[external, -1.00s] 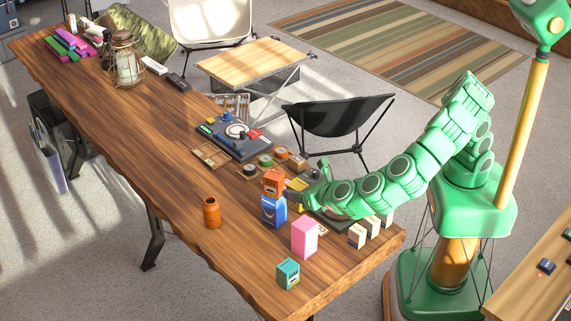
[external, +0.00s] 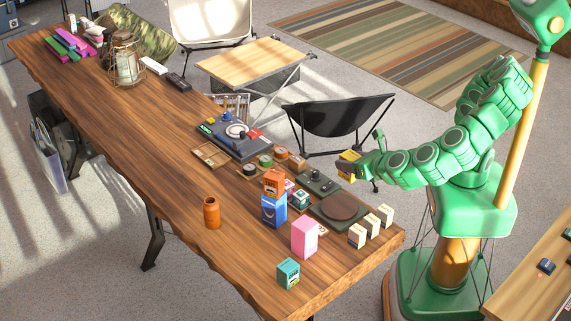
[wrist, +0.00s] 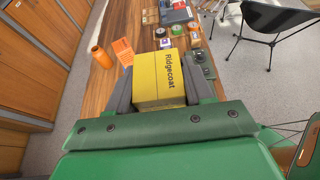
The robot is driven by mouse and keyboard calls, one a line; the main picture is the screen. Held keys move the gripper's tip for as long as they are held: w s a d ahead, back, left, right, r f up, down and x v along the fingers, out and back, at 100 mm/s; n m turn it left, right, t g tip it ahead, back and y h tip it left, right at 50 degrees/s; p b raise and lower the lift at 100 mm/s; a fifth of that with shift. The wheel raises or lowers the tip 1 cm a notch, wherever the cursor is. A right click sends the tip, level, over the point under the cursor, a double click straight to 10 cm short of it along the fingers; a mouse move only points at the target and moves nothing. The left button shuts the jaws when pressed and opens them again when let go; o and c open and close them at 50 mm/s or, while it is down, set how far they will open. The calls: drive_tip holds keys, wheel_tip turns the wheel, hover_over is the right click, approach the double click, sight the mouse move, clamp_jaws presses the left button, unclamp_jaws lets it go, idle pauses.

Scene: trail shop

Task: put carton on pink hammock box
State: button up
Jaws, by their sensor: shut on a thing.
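A yellow carton (external: 348,162) is held by my gripper (external: 355,165) in the air, near the table's back edge by the black chair. In the wrist view the carton (wrist: 158,78), lettered "Ridgecoat", sits between the two grey fingers of my gripper (wrist: 160,88). A plain pink box (external: 304,238), which looks like the pink hammock box, stands upright near the table's front right end. Nothing rests on its top. My gripper is above and to the right of it, well apart. I cannot make out the pink box in the wrist view.
A blue pack (external: 273,212) with an orange box (external: 273,183) on top stands left of the pink box. A teal box (external: 288,273) stands in front. Several small cream boxes (external: 372,226) and a dark device with a round plate (external: 338,208) lie behind. An orange bottle (external: 212,213) stands left.

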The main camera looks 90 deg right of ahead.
drive_tip(key=shift+w+a+f, duration=1.05)
drive_tip(key=shift+w+f, duration=0.55)
drive_tip(key=shift+w, duration=0.4)
drive_tip(key=shift+w+a+f, duration=1)
drive_tip(key=shift+w+f, duration=0.6)
drive_tip(key=shift+w, duration=0.4)
drive_tip(key=shift+w+a+f, duration=1.05)
drive_tip(key=shift+w+f, duration=0.55)
drive_tip(key=shift+w, duration=0.4)
drive_tip(key=shift+f, duration=1.65)
drive_tip(key=shift+f, duration=0.1)
drive_tip(key=o, duration=1.1)
